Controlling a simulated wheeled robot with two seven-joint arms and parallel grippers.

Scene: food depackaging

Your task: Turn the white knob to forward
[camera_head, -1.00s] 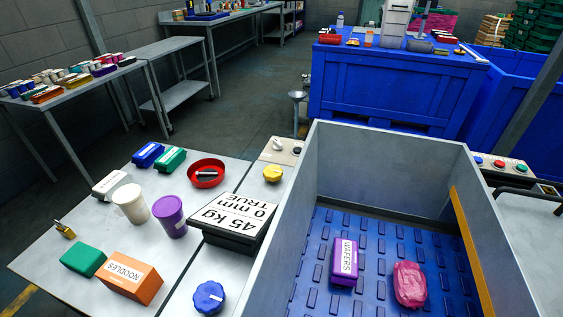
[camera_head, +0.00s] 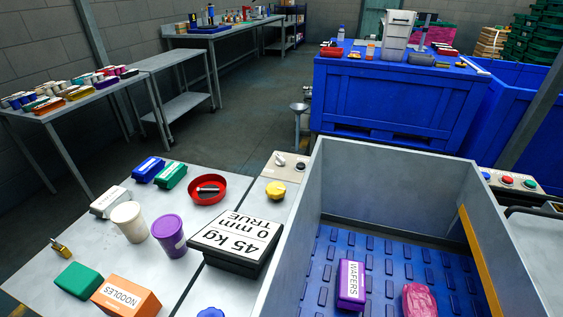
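The white knob (camera_head: 280,158) is on a small beige control panel (camera_head: 272,172), at the far end of the grey table strip beside the grey-walled bin. A small dark control (camera_head: 300,166) is to its right on the same panel. The knob looks slightly elongated and slanted, but it is too small to tell which setting it points to. Neither of my grippers is in view, and nothing is touching the knob.
A yellow knob (camera_head: 275,190) and a black scale (camera_head: 238,240) stand nearer. The grey-walled bin (camera_head: 385,180) has a blue ribbed floor holding a purple wafers box (camera_head: 351,284) and a pink package (camera_head: 419,300). The left table holds cups, boxes and a red dish (camera_head: 222,190).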

